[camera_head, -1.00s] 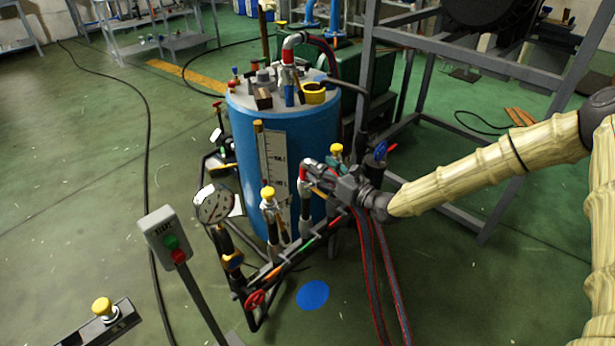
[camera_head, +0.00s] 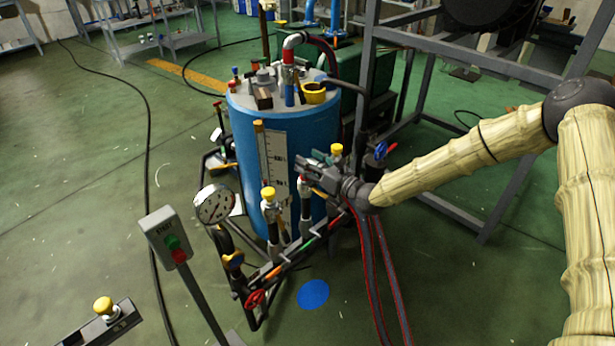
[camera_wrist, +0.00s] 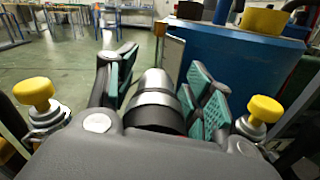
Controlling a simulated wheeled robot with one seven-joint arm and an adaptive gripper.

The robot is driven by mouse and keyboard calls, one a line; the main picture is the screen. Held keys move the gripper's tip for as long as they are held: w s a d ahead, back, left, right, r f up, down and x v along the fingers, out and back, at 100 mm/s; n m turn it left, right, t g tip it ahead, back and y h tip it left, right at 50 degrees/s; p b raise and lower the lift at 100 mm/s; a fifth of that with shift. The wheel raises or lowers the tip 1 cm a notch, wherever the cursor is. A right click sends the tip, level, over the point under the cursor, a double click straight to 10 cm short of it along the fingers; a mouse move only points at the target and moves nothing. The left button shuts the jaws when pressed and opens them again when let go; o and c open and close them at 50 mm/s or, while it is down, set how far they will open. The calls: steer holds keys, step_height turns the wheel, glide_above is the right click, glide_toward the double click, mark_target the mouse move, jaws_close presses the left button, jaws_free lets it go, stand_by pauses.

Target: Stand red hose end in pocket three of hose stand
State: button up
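My gripper (camera_head: 312,167) is in front of the blue tank, above the pipe rack. Its green-padded fingers are spread on either side of a silver and black cylinder (camera_wrist: 153,100) in the wrist view. A gap shows on the left; contact on the right is unclear. This may be the red hose end, but its far part is hidden. In the head view a small red part (camera_head: 301,181) shows below the fingers. Red-striped dark hoses (camera_head: 376,275) hang below my wrist. I cannot clearly make out the hose stand or its pocket three.
The blue tank (camera_head: 295,125) stands behind, with a red-banded elbow (camera_head: 292,42) on its lid. Yellow-knobbed valves (camera_head: 268,195) and a pressure gauge (camera_head: 214,204) stand close by. A start box (camera_head: 167,238) is at the left. A grey frame (camera_head: 455,55) rises at the right.

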jaws_close()
